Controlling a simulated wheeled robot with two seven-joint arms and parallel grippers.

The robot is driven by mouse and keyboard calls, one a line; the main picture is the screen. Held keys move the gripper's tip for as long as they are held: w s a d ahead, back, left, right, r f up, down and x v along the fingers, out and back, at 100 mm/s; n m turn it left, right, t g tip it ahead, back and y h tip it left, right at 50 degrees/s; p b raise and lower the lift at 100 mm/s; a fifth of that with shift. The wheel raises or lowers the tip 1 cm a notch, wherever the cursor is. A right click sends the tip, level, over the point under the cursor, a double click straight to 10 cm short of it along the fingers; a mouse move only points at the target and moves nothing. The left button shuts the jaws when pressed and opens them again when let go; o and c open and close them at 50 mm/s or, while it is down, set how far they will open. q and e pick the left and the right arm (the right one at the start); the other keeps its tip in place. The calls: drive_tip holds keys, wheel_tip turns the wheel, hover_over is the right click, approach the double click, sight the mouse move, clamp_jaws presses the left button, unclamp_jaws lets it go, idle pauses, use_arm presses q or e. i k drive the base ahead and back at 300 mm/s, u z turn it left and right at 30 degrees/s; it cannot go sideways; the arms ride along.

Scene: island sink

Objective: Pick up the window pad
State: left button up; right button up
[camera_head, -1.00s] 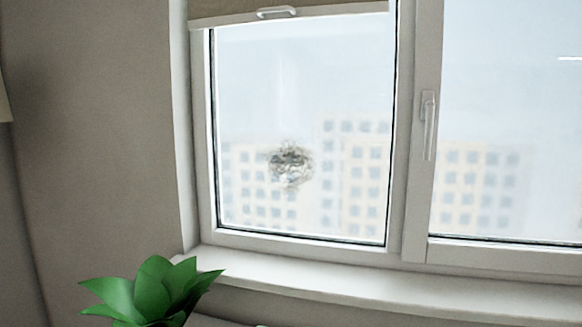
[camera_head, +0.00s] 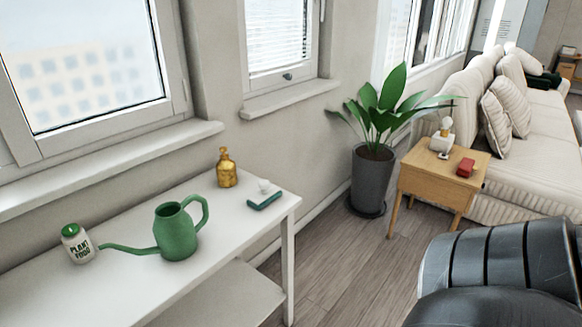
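What looks like the window pad (camera_head: 266,197), a flat teal pad with a white knob-like handle, lies on the right end of the white table (camera_head: 225,249). It lies apart from the things around it. Neither of my grippers is in view, so I cannot see how far they are from the pad or whether they hold anything.
An amber bottle (camera_head: 227,168), a green watering can (camera_head: 177,233) and a plant food jar (camera_head: 77,244) stand on the table. A potted plant (camera_head: 373,180), a wooden side table (camera_head: 440,176) and a sofa (camera_head: 535,145) are beyond. Floor between is clear.

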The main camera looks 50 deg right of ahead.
sight(268, 193)
drive_tip(key=z, duration=0.2)
drive_tip(key=k, duration=0.3)
drive_tip(key=u, duration=1.2)
drive_tip(key=i, duration=0.7)
drive_tip(key=z, duration=2.7)
drive_tip(key=i, duration=0.5)
drive_tip(key=z, duration=1.9)
drive_tip(key=i, duration=1.7)
drive_tip(key=u, duration=3.9)
